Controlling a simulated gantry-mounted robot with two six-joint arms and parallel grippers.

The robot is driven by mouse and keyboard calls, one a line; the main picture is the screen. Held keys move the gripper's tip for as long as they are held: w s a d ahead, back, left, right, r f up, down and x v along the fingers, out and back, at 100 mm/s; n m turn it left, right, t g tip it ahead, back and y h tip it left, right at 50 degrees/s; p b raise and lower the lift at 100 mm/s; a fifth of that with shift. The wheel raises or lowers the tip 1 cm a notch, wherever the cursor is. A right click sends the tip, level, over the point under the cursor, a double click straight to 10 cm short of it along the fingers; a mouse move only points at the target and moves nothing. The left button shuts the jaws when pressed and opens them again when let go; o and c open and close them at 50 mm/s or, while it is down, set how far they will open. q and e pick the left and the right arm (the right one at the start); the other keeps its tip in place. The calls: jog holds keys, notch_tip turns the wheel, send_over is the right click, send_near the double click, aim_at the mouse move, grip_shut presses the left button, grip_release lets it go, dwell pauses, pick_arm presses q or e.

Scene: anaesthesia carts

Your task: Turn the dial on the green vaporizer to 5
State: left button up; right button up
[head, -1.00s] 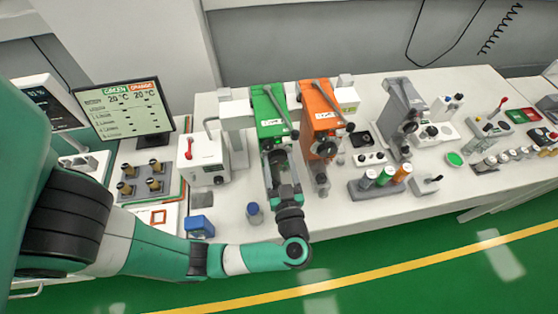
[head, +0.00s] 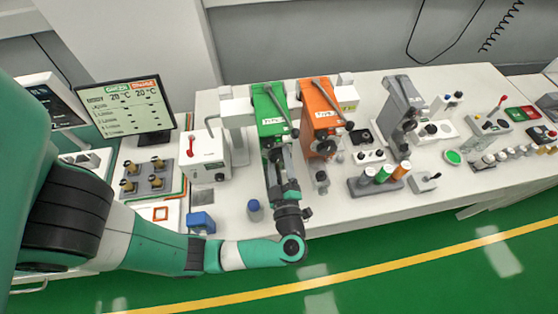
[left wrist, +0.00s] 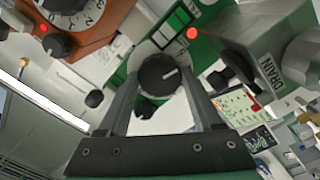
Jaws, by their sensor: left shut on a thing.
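The green vaporizer (head: 271,105) stands on the white bench in the head view, left of the orange vaporizer. Its black dial (left wrist: 158,76) shows in the left wrist view with a white pointer line towards the right; I cannot read a number at it. My left gripper (left wrist: 160,82) reaches the dial from the front, one finger on each side, and is shut on it. In the head view my left gripper (head: 276,157) covers most of the dial. My right gripper is not in view.
The orange vaporizer (head: 320,108) stands close on the right; its numbered dial (left wrist: 66,14) shows in the left wrist view. A white box with a red lever (head: 205,158) is on the left. A small blue-capped bottle (head: 254,211) stands near the bench's front edge.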

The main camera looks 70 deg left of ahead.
pick_arm(q)
jog(key=shift+n, duration=0.6)
jog(key=o, duration=1.4)
jog(key=shift+f, duration=0.1)
